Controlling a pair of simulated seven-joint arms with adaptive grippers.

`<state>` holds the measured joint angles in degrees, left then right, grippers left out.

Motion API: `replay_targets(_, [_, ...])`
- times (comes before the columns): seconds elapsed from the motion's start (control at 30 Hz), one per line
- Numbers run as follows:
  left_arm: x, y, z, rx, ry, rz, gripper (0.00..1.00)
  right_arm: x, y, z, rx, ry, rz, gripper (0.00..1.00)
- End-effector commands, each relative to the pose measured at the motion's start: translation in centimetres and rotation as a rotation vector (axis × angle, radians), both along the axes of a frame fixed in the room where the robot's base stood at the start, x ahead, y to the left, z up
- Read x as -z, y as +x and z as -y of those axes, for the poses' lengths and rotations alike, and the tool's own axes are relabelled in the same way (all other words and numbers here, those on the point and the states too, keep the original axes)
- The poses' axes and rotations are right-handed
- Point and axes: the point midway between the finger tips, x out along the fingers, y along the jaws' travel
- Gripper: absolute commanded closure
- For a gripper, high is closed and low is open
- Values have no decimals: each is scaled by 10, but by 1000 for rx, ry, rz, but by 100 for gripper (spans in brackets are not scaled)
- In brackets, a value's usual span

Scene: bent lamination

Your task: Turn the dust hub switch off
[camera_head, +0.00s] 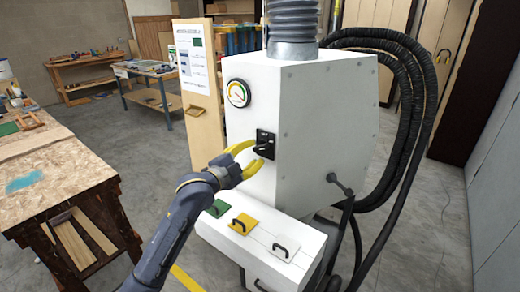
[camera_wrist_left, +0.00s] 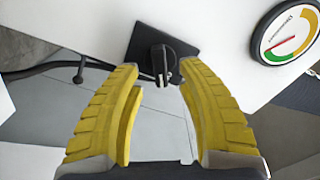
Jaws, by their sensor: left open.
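The dust hub (camera_head: 320,120) is a white cabinet with a black switch (camera_head: 265,143) on its front face, below a round gauge (camera_head: 238,93). The switch also shows in the left wrist view (camera_wrist_left: 160,62) as a black knob on a dark square plate. My left gripper (camera_head: 248,160) has yellow fingers and is open in front of the switch. In the left wrist view the knob lies between and just beyond the fingertips (camera_wrist_left: 158,75). I cannot tell whether a finger touches it. My right gripper is in neither view.
A white ledge (camera_head: 290,228) with green, yellow and white handled panels juts out below the switch. A wooden workbench (camera_head: 60,180) stands at the left. Black hoses (camera_head: 415,110) curve down at the right of the cabinet. A wooden board with a notice (camera_head: 196,75) stands behind.

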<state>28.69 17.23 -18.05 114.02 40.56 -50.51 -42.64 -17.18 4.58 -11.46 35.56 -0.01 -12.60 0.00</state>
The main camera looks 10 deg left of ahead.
Motion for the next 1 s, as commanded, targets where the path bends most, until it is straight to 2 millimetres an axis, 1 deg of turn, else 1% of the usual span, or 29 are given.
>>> replay_targets(0.03, [-1,7,4,0,-2,0,62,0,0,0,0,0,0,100])
replay_targets(0.1, [-1,14,9,1,-3,-1,62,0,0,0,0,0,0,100])
replay_targets(0.3, [-1,30,16,0,-2,0,62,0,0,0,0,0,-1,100])
replay_targets(0.5, [0,35,20,0,0,0,62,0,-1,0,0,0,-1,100])
replay_targets(0.77, [0,36,20,0,0,0,62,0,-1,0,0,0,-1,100])
replay_targets(0.8, [0,36,20,0,0,0,59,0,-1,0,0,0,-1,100])
replay_targets(1.0, [0,36,20,1,0,0,82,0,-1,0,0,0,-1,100])
